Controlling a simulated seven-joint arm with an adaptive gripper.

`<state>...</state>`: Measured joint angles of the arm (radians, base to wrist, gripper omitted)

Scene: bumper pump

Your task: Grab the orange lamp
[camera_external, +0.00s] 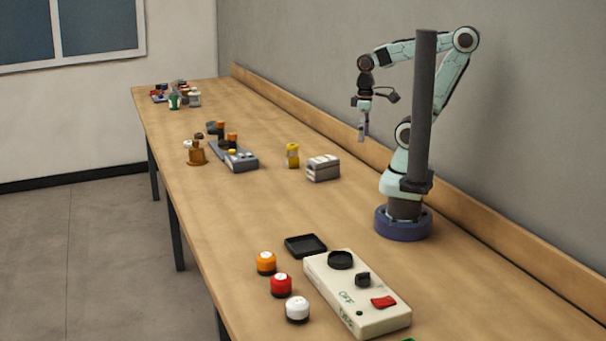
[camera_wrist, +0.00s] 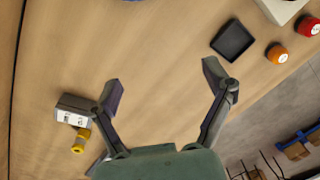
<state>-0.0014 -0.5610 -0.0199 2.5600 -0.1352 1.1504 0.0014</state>
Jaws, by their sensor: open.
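The orange lamp (camera_external: 266,263) is a short orange dome on a black base. It stands upright on the table near its front edge, to the left of the cream control box. In the wrist view the orange lamp (camera_wrist: 277,54) is at the upper right, beside the black tray. My gripper (camera_external: 363,138) hangs above the table in front of my arm's base, well apart from the lamp. In the wrist view my gripper (camera_wrist: 163,78) has its two fingers spread wide with only bare table between them.
A red lamp (camera_external: 281,285) and a white lamp (camera_external: 297,309) stand in line with the orange one. A black tray (camera_external: 305,245) and a cream control box (camera_external: 355,295) lie close by. A yellow item (camera_external: 292,155) and a grey block (camera_external: 323,168) stand farther back.

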